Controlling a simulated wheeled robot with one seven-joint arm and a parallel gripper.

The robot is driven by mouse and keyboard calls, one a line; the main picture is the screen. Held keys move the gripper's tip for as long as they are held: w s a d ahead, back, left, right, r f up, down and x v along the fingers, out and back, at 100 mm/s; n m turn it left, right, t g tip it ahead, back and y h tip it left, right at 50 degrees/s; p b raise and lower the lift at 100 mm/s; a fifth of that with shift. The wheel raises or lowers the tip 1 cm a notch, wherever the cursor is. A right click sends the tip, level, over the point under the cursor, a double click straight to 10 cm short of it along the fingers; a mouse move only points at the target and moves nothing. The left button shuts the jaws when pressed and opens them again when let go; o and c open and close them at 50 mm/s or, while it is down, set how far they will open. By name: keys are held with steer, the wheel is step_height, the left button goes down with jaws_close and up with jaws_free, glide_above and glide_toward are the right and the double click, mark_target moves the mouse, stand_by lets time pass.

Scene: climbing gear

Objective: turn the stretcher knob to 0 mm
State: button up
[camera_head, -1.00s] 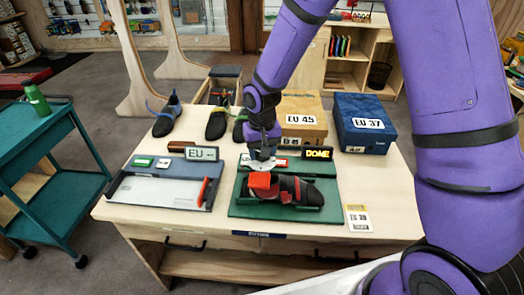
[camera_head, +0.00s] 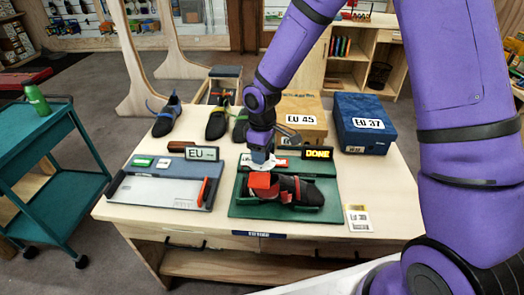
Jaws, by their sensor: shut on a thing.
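The stretcher is a green base (camera_head: 262,212) on the right half of the wooden table. A black and red climbing shoe (camera_head: 306,191) lies on it. The red knob (camera_head: 262,181) sits at the shoe's left end. My gripper (camera_head: 260,168) points down from above at the knob and is shut on it; the fingertips are small and partly hidden. The knob's scale cannot be read in this view. A black display reading "DONE" in yellow (camera_head: 318,153) stands behind the shoe.
A measuring device (camera_head: 150,192) with an "EU" display lies to the left. Several shoes stand at the back left, with an EU 45 box (camera_head: 302,119) and a blue EU 37 box (camera_head: 363,124) at the back right. A card (camera_head: 359,218) lies right of the stretcher.

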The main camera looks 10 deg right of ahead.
steer(key=n, duration=1.1)
steer(key=shift+n, duration=0.4)
stand_by(0.3)
steer(key=o, duration=0.9)
steer(key=shift+r, duration=0.1)
step_height(320, 180, up, 11)
steer(key=shift+f, duration=0.2)
